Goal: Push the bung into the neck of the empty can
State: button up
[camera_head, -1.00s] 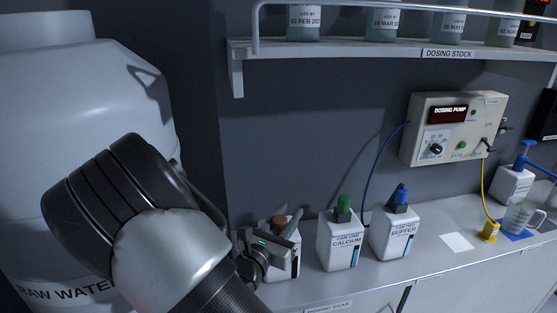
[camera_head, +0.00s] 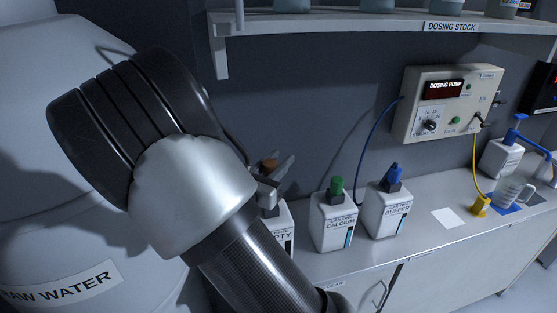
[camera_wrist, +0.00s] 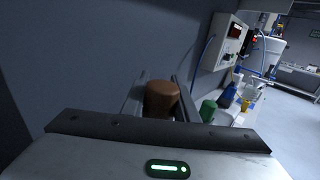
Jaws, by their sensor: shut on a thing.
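The brown bung (camera_head: 269,165) is held between the fingers of my gripper (camera_head: 275,172), above the empty can (camera_head: 284,227). The can is white, upright on the counter and labelled "EMPTY"; my arm covers its left part. Its neck is hidden behind my gripper, so I cannot tell how well the bung lines up with it. In the wrist view the bung (camera_wrist: 161,99) stands between the two fingers (camera_wrist: 159,95), its rounded top showing.
The calcium can (camera_head: 334,222) with a green cap and the buffer can (camera_head: 388,212) with a blue cap stand to the right. A shelf (camera_head: 350,22) runs above the counter. The dosing pump (camera_head: 447,104) hangs on the wall. The raw water tank (camera_head: 45,235) is at left.

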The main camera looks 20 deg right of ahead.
jog(key=shift+f+b, duration=1.65)
jog(key=shift+f, duration=0.95)
jog(key=shift+f+b, duration=1.25)
jog(key=shift+f, duration=0.75)
jog(key=o, duration=1.6)
jog(key=shift+a, duration=0.1)
jog(key=shift+p+v, duration=0.6)
jog(key=shift+v, duration=2.3)
jog(key=shift+s, duration=0.15)
